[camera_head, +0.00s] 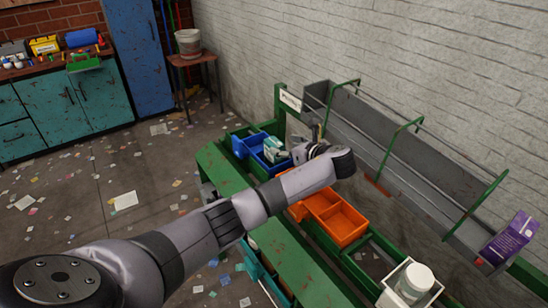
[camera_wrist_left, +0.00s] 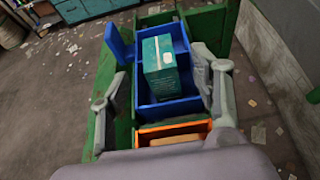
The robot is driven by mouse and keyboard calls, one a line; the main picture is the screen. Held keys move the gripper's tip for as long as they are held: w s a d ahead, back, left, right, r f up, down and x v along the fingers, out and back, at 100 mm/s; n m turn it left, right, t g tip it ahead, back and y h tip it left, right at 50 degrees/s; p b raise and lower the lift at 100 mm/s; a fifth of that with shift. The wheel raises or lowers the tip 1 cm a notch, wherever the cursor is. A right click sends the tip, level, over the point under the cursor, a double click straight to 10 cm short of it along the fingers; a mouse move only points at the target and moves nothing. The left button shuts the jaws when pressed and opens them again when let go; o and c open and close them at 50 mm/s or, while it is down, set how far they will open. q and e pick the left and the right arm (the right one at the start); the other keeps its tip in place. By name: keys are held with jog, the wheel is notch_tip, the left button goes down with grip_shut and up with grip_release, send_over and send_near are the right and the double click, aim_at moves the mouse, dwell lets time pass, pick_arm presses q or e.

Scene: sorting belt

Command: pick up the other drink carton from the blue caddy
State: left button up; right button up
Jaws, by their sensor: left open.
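The blue caddy (camera_head: 241,146) sits at the far end of the green bench in the head view; its blue wall also shows in the left wrist view (camera_wrist_left: 118,45). A teal drink carton with a pale side (camera_head: 274,150) stands in the caddy. In the left wrist view the teal carton (camera_wrist_left: 158,62) stands in a caddy compartment, between my fingers in the picture. My left gripper (camera_head: 308,143) is open and empty beside and above the caddy, with its fingers apart (camera_wrist_left: 160,75). My right gripper is not in view. A purple carton (camera_head: 508,238) sits at the right.
An orange divided caddy (camera_head: 338,222) is nearer on the green bench (camera_head: 290,255). A white bottle (camera_head: 416,278) stands in a pale container at the front. A grey chute with green hoops (camera_head: 400,150) runs along the right by the wall.

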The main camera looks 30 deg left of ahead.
aim_at(276, 144)
pick_arm(q)
jog(key=x, duration=0.5)
jog(key=shift+s, duration=0.15)
jog(key=shift+c, duration=0.6)
jog(key=c, duration=0.8)
jog(key=shift+o, duration=0.2)
